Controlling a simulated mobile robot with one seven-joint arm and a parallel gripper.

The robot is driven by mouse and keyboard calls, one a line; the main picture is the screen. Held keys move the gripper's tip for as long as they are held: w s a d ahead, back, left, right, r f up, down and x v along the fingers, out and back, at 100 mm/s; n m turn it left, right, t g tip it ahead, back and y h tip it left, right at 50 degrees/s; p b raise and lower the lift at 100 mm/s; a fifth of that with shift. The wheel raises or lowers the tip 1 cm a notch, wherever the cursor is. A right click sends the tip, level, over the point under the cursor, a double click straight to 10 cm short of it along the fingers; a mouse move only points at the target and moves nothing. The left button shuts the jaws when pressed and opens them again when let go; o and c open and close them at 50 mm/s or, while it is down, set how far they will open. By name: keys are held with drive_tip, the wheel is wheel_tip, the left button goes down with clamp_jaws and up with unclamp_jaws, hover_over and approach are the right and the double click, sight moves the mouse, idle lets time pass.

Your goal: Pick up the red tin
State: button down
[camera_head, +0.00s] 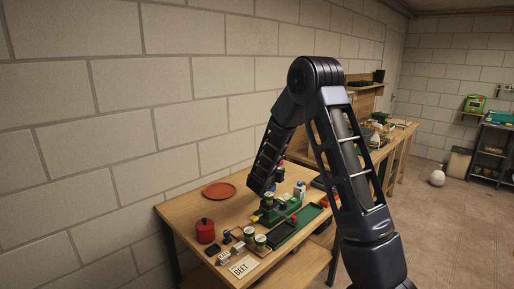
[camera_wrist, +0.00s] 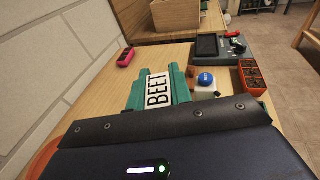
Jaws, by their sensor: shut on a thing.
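A red tin (camera_head: 205,232) with a small knob on its lid stands upright at the near left of the wooden table in the head view. My gripper (camera_head: 263,188) is to the right of it and farther back, low over a green rack (camera_head: 268,217), clearly apart from the red tin. The wrist view shows a green holder with a BEET label (camera_wrist: 158,90); the red tin is not recognisable there.
An orange-red plate (camera_head: 219,191) lies behind the red tin. Green-banded tins (camera_head: 260,241), small jars and a BEET card (camera_head: 243,267) crowd its right. A dark green tray (camera_head: 297,226) lies along the right edge. The block wall is close on the left.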

drive_tip(key=w+d+f+n+y, duration=0.1)
drive_tip(key=d+f, duration=0.2)
drive_tip(key=d, duration=0.6)
drive_tip(key=w+d+f+n+t+y, duration=0.1)
drive_tip(key=d+f, duration=0.3)
drive_tip(key=d, duration=0.5)
drive_tip(key=shift+w+y, duration=0.4)
drive_tip(key=shift+w, duration=0.25)
drive_tip(key=shift+a, duration=0.1)
